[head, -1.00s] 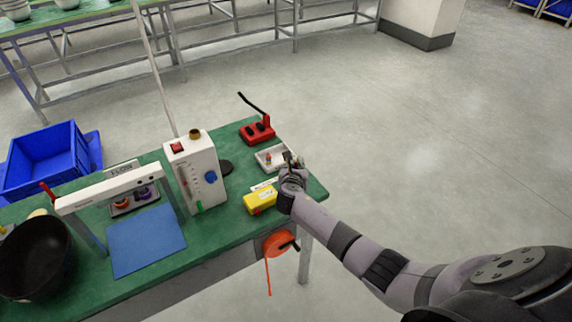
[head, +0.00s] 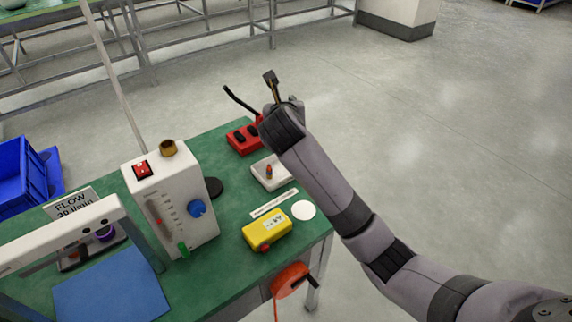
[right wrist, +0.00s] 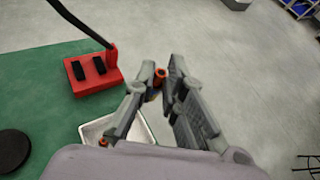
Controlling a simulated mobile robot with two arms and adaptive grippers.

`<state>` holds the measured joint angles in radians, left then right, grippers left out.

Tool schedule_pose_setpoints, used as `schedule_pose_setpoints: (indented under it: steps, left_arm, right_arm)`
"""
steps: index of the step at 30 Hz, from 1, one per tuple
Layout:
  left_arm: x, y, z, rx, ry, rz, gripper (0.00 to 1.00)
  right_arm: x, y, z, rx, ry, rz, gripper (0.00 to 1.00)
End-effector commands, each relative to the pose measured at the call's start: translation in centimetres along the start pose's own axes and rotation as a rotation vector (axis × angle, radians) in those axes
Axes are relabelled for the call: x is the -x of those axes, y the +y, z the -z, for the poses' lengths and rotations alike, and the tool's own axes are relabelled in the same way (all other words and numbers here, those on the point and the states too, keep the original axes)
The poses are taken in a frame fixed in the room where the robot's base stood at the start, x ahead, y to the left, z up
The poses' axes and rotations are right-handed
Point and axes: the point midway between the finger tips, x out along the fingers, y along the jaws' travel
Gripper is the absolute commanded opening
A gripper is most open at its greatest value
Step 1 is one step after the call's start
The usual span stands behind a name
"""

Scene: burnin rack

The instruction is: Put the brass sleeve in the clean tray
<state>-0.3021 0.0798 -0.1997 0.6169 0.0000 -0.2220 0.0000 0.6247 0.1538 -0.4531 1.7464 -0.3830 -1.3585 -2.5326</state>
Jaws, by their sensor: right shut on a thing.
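My right gripper (head: 279,93) is raised above and beyond the far edge of the green bench. It is shut on a small orange-brown piece (right wrist: 159,77) with a round end and some blue below; I cannot tell whether this is the brass sleeve. A brass-coloured cylinder (head: 168,148) stands on top of the white flow box. A white tray (head: 262,182) on the bench holds a small orange and blue piece (head: 269,171). Another tray (head: 72,264) with purple and orange parts lies under the white arch. I cannot tell which is the clean tray. My left gripper is out of view.
The white flow box (head: 188,205) stands left of the white tray. A red block (head: 242,140) with a black lever is behind it. A yellow device (head: 266,231), a label strip (head: 275,203) and a white disc (head: 304,210) lie in front. A blue mat (head: 112,287) lies left.

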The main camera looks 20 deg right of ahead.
Motion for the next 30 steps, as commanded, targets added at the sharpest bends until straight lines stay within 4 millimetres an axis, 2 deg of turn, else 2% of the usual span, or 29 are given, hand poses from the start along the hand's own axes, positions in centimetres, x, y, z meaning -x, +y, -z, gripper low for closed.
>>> schedule_pose_setpoints:
  steps: [1,3,12,15,22,27,30]
  left_arm:
    - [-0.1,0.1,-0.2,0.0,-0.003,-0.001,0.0]
    - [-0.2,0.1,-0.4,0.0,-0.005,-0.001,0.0]
    - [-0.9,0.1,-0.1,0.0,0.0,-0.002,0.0]
    - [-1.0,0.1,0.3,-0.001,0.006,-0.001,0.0]
    - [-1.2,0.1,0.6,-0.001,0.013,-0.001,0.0]
    - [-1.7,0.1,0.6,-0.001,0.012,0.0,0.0]
    - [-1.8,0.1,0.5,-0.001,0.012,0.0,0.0]
  right_arm:
    - [-0.6,0.2,1.7,0.002,0.009,0.0,0.0]
    - [-1.3,0.3,3.5,0.001,0.01,0.001,0.0]
    - [-4.2,1.1,10.4,-0.001,0.006,0.001,0.0]
    - [-4.8,1.2,11.8,-0.001,0.005,0.001,0.0]
    - [-5.4,1.4,13.2,-0.001,0.002,0.001,0.0]
    - [-6.5,1.6,15.7,-0.001,0.006,0.002,0.0]
    - [-6.8,1.7,16.5,-0.002,0.003,0.001,0.0]
